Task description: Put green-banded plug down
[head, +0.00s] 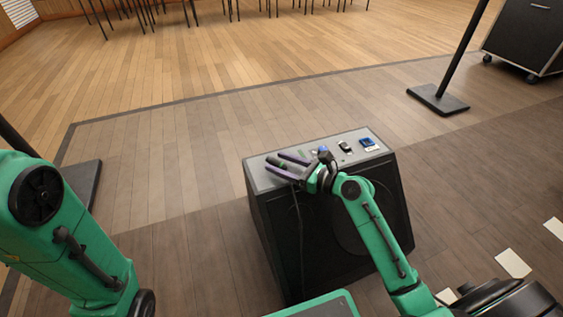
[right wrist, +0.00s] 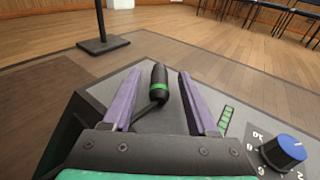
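The green-banded plug (right wrist: 160,84) is black with a bright green ring, and a dark cable leaves its near end. It appears to lie on the grey top of the speaker-like box (head: 262,180). In the head view the plug (head: 273,162) is a small dark shape at the box's left end. My right gripper (head: 274,162) is open, with its purple fingers on either side of the plug. The right wrist view shows a gap between the plug and each finger of the right gripper (right wrist: 159,75). My left gripper is out of view; only its arm shows.
The box top also carries a blue knob (right wrist: 286,147), a green level strip (right wrist: 227,118), a dark device (head: 345,146) and a blue item (head: 367,142). A stand base (head: 438,99) is behind to the right. Open wooden floor surrounds the box.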

